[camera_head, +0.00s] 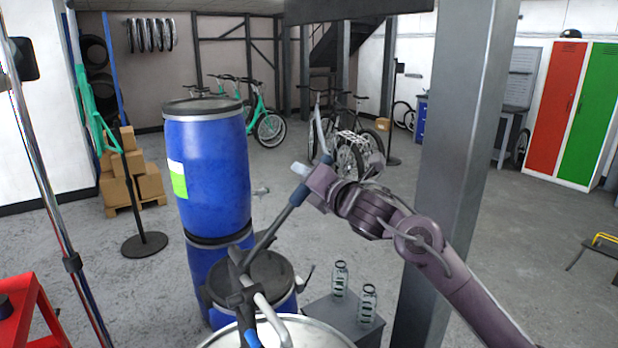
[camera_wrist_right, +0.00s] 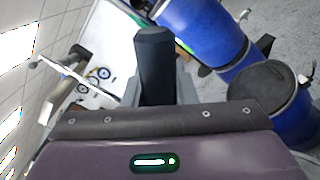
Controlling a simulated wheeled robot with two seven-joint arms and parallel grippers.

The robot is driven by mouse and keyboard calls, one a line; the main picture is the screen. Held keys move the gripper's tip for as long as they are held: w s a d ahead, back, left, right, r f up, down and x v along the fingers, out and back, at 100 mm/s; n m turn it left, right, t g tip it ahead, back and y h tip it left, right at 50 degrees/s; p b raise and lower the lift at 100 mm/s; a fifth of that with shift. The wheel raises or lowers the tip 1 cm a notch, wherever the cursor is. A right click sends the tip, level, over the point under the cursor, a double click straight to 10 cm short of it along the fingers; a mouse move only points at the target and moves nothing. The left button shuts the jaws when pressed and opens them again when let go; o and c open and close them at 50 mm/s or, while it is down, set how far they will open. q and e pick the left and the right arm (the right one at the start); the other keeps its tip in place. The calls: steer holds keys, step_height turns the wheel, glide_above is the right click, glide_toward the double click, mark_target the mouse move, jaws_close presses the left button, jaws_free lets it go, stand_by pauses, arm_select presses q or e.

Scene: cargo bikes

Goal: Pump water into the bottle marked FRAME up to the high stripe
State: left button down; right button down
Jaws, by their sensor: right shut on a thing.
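My right gripper (camera_head: 310,180) is shut on the dark handle grip of a pump lever (camera_head: 280,215). The lever slants up and right from the pump (camera_head: 240,275). In the right wrist view the handle (camera_wrist_right: 153,65) stands between my fingers. A grey pipe with a blue end (camera_head: 267,318) comes from the pump toward the bottom edge. Two clear bottles with dark bands, a back one (camera_head: 340,280) and a front one (camera_head: 369,305), stand upright on a grey box (camera_head: 325,312). Their markings and water levels are too small to read. My left gripper is not in view.
A pale drum rim (camera_head: 300,338) is at the bottom. A grey steel column (camera_head: 455,170) rises right of the bottles, behind my right arm. A red stand (camera_head: 35,310) is at left.

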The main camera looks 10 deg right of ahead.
steer(key=shift+r, duration=0.1)
steer(key=c, duration=1.2)
jaws_free()
steer(key=shift+a, duration=0.1)
steer(key=shift+b+v, duration=1.4)
steer(key=shift+v, duration=2.55)
steer(key=shift+o, duration=0.2)
